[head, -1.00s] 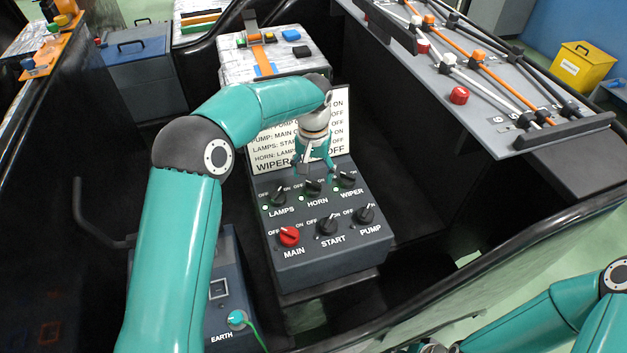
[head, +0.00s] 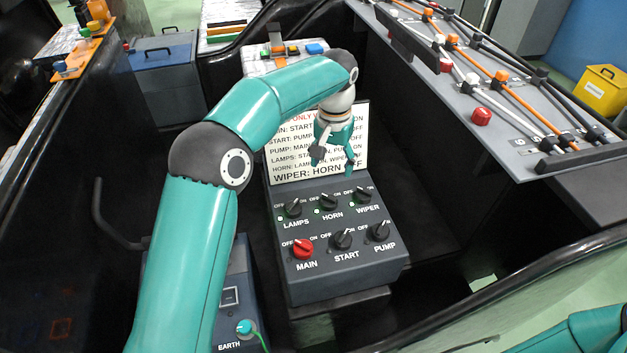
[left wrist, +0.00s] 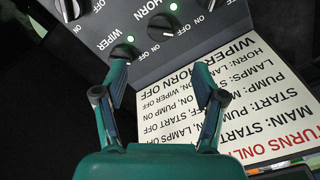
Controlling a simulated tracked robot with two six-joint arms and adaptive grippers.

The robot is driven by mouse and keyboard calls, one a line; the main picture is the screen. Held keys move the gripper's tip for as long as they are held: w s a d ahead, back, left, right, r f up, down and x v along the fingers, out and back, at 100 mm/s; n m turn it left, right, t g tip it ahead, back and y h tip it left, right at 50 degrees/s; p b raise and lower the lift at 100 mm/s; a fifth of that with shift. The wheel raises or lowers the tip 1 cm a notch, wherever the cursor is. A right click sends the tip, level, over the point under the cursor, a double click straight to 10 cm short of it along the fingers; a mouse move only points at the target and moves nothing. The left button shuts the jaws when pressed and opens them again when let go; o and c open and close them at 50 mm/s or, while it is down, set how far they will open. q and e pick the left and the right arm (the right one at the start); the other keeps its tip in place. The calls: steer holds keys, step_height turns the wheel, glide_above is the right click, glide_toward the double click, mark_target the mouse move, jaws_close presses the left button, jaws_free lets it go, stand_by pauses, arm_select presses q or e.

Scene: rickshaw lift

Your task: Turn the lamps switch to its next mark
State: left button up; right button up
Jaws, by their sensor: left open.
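The lamps switch (head: 292,208) is a black knob at the left of the back row on the grey switch box (head: 345,277). It has OFF and ON marks and a small green light beside it. The exact direction of its pointer is too small to tell. My left gripper (head: 333,164) is open and empty, behind and above the back row, in front of the sign. In the left wrist view its fingers (left wrist: 160,78) are spread near the wiper knob (left wrist: 122,52) and the horn knob (left wrist: 162,27). The lamps knob is not clearly visible there. My right gripper is out of view.
The white sign (head: 290,172) with switching rules stands behind the box. The red main knob (head: 302,248), start knob (head: 341,238) and pump knob (head: 379,231) fill the front row. A sloped grey panel with rods (head: 490,85) lies to the right. Black cab rails surround the box.

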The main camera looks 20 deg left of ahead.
arm_select(q)
steer(key=m, duration=0.2)
step_height(320, 180, up, 5)
steer(key=m+p, duration=0.8)
steer(key=m, duration=0.3)
glide_above(294, 204)
step_height(294, 204, down, 17)
steer(key=shift+f, duration=0.1)
